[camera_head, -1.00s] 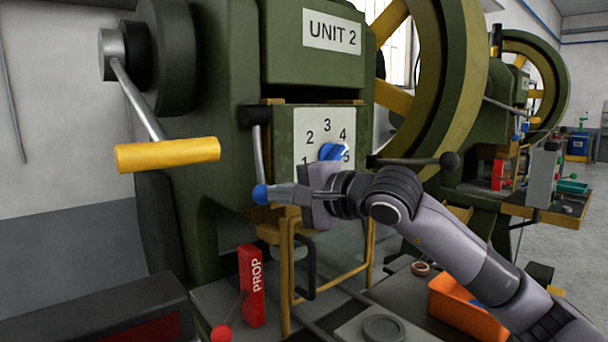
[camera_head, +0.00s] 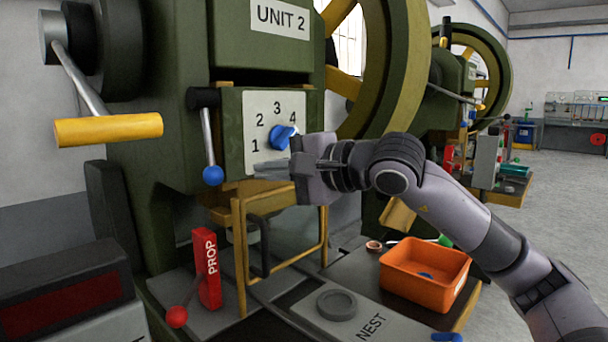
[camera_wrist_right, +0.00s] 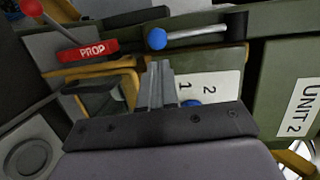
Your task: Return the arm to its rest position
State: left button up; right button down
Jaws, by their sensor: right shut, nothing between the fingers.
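My right arm reaches in from the right in the head view. My right gripper (camera_head: 272,170) is at the front of the UNIT 2 press (camera_head: 150,160), just below the numbered dial plate (camera_head: 258,110) with its blue knob (camera_head: 282,137). Its fingers are shut and empty, and partly hard to make out against the press. In the wrist view the closed fingers (camera_wrist_right: 160,68) point towards the lever with a blue ball (camera_wrist_right: 157,39), apart from it. That blue ball (camera_head: 213,175) hangs left of the gripper in the head view. My left gripper is not in view.
A yellow guard frame (camera_head: 325,240) stands below the gripper, with a red PROP block (camera_head: 208,270) to its left. An orange bin (camera_head: 425,285) sits on the bench under my forearm. A yellow-handled crank (camera_head: 108,129) sticks out at left. Open floor (camera_head: 550,220) lies to the right.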

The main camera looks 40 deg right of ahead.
pick_arm(q)
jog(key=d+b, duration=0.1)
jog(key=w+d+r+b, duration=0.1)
jog(key=b, duration=0.1)
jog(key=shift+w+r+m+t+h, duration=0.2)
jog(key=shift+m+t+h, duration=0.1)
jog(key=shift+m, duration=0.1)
pick_arm(e)
jog(key=v, duration=0.5)
jog(key=shift+s+r, duration=0.15)
jog(key=shift+s, duration=0.1)
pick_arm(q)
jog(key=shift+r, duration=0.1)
